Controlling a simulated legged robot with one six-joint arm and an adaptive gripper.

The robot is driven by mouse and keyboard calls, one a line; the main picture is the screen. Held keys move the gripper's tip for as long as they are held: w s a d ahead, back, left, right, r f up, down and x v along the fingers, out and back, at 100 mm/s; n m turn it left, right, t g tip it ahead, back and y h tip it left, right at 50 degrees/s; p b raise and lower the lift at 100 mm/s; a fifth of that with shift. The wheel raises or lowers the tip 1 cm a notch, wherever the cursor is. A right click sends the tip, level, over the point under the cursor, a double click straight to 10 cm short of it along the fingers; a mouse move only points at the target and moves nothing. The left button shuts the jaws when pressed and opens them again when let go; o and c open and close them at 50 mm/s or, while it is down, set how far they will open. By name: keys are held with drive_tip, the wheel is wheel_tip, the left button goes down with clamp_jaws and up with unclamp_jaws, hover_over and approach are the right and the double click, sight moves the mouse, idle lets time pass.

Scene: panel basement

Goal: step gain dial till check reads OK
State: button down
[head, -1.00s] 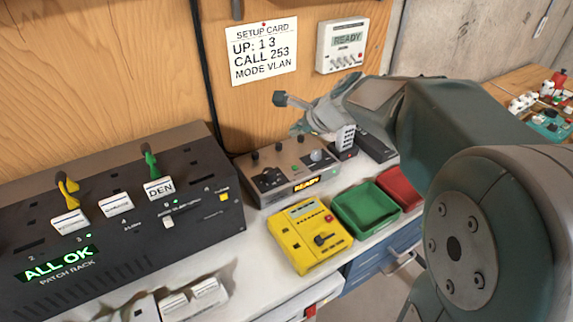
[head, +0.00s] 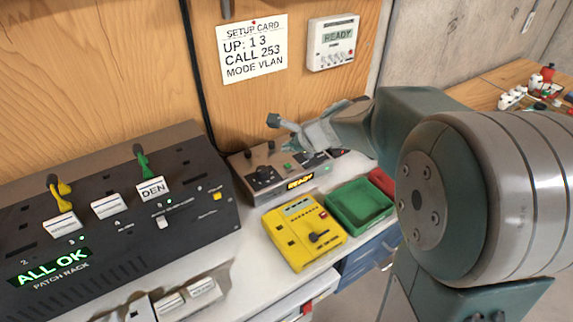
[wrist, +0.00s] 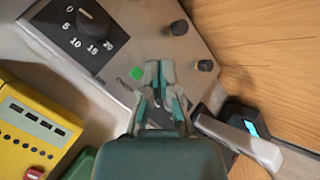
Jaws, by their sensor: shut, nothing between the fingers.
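The gain dial is probably the black knob (wrist: 91,20) on a scale from 0 to 20 in the wrist view; its exact setting is hard to read. It sits on a grey box (head: 240,162), and the knob also shows in the head view (head: 264,172). The box has an amber display (head: 299,182) that seems to read READY. My gripper (wrist: 159,68) is shut and empty over the box, right of the dial and beside a green button (wrist: 136,73). The fingertips are apart from the dial; contact with the box cannot be told.
A black patch rack (head: 205,225) reading ALL OK stands left. A yellow meter (head: 290,255) and a green tray (head: 362,228) lie in front of the box. A setup card (head: 252,50) and a READY unit (head: 331,45) hang on the wall. A grey handset (wrist: 240,142) lies beside the box.

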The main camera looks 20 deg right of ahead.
sight(282, 162)
drive_tip(key=shift+d+f, duration=0.2)
drive_tip(key=shift+f, duration=1.05)
drive_tip(key=shift+a+f, duration=0.1)
drive_tip(key=shift+f, duration=0.1)
drive_tip(key=shift+s+f, duration=0.1)
drive_tip(key=shift+f, duration=0.25)
drive_tip(key=shift+f, duration=0.35)
idle(1.1)
drive_tip(key=shift+r, duration=0.8)
drive_tip(key=shift+r, duration=0.1)
